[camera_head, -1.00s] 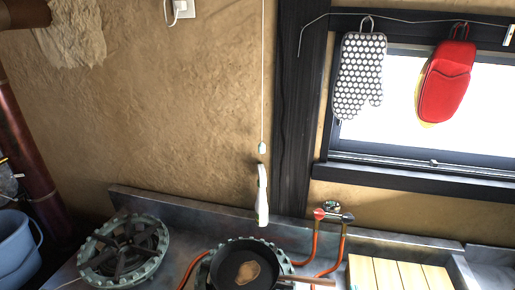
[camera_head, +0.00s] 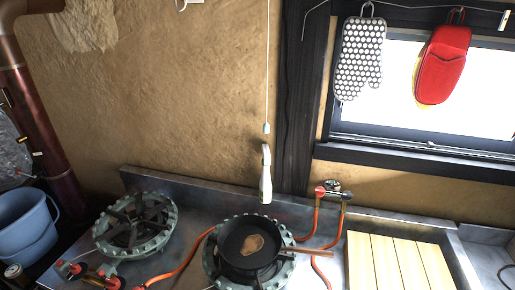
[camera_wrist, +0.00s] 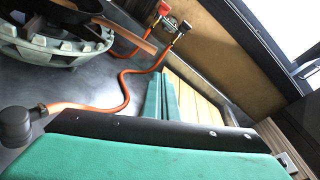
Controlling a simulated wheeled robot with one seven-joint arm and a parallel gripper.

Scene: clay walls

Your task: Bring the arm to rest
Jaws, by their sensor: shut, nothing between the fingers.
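My gripper (camera_wrist: 161,84) shows in the wrist view, its two green fingers side by side and closed together with nothing between them. It is over the counter, with the slatted wooden board behind the fingers in that view. No part of my arm or gripper is in the head view.
A black pan (camera_head: 249,246) with a brown piece of food sits on the right gas burner. An empty burner (camera_head: 137,224) is to its left. A slatted board (camera_head: 397,262) lies right, a blue bucket (camera_head: 25,225) far left.

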